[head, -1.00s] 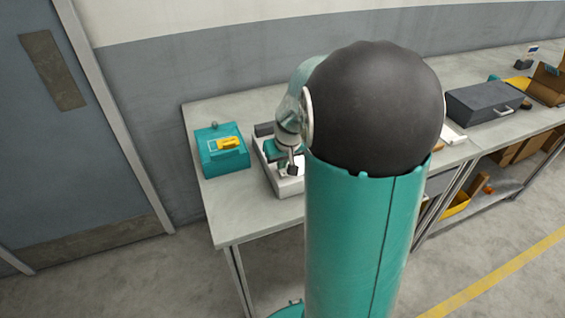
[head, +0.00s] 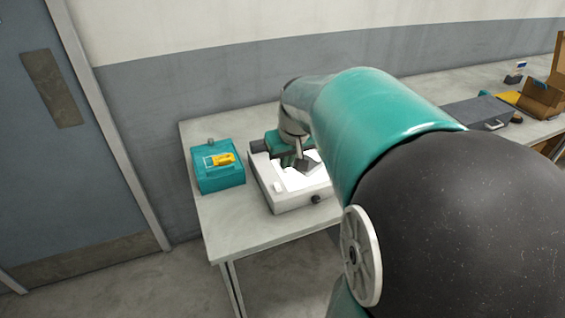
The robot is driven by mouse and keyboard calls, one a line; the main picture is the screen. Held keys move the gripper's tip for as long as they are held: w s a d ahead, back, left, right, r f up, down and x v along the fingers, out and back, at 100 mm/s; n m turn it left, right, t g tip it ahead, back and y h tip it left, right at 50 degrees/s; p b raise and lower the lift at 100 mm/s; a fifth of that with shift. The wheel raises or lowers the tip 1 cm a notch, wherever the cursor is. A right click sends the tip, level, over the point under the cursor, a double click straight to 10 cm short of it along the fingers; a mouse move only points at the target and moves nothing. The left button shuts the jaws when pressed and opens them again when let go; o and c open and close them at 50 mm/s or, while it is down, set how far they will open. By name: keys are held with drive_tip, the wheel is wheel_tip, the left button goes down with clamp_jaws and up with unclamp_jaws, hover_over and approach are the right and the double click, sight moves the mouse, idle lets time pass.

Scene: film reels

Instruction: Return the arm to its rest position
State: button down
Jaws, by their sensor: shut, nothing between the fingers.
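My gripper (head: 303,166) is in the head view, at the end of my teal and grey arm. It is shut and empty, in front of the bright top of a white box-shaped device (head: 290,203) on the bench. The device has a dark knob on its front. My arm covers its right and back parts. I cannot tell whether the gripper touches the device. A teal part shows behind the gripper, partly hidden.
A teal box (head: 218,180) with a yellow item (head: 222,159) on top stands at the bench's left end. A grey case (head: 478,112) and a cardboard box (head: 541,98) are at the far right. Bare bench (head: 240,232) shows at the front left. A door (head: 70,150) is at left.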

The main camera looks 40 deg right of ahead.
idle(0.5)
drive_tip(key=s+a+r+n+t, duration=0.1)
drive_tip(key=s+a, duration=0.5)
drive_tip(key=a, duration=0.4)
drive_tip(key=s+a+r+n+t, duration=0.1)
drive_tip(key=s+a+r, duration=0.1)
drive_tip(key=s+a, duration=0.4)
drive_tip(key=a, duration=0.4)
drive_tip(key=shift+a+r+n+y, duration=0.15)
drive_tip(key=shift+a+n+y, duration=0.15)
drive_tip(key=shift+n+y, duration=0.1)
